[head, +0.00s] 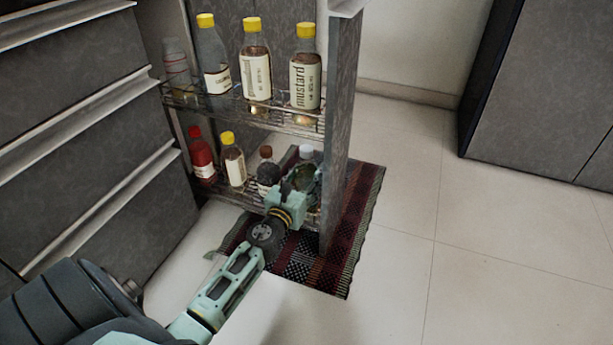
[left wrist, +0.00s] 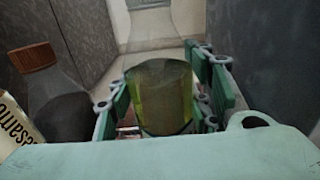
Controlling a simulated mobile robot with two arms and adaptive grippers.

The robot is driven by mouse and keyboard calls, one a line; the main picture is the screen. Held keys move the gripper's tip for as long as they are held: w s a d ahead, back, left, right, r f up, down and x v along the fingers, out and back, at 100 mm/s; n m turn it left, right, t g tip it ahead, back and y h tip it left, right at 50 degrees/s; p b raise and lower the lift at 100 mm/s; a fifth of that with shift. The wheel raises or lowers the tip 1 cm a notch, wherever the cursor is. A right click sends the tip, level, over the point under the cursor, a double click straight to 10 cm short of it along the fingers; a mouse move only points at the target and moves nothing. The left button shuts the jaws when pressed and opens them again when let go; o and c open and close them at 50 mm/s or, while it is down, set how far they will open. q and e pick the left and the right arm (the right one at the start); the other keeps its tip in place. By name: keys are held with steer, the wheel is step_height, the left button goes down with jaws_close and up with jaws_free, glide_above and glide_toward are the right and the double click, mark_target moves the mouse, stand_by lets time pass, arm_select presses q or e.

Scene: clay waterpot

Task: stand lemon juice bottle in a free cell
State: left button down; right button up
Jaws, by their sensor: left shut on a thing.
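My left gripper (head: 299,180) reaches into the right end of the lower shelf of a pull-out rack (head: 341,125). It is shut on a clear bottle with yellow-green contents, which I take to be the lemon juice bottle (left wrist: 160,95). In the left wrist view the bottle is between the green fingers (left wrist: 163,103). In the head view a white cap (head: 306,151) shows just above the gripper, and the fingers hide most of the body. I cannot tell whether its base touches the shelf floor. My right gripper is not in view.
A dark brown-capped bottle (head: 267,169) stands just left of my gripper; its label shows in the left wrist view (left wrist: 17,124). A yellow-capped bottle (head: 233,160) and red bottle (head: 200,157) stand farther left. The upper shelf (head: 235,112) holds several bottles. A striped rug (head: 355,215) lies below.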

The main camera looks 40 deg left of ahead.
mark_target(306, 148)
arm_select(q)
steer(key=shift+r, duration=0.15)
steer(key=c, duration=1)
jaws_free()
steer(key=shift+o, duration=1)
steer(key=shift+f, duration=0.2)
steer(key=shift+w+a+r, duration=0.1)
steer(key=shift+r, duration=0.8)
step_height(306, 148, up, 8)
steer(key=shift+r, duration=0.2)
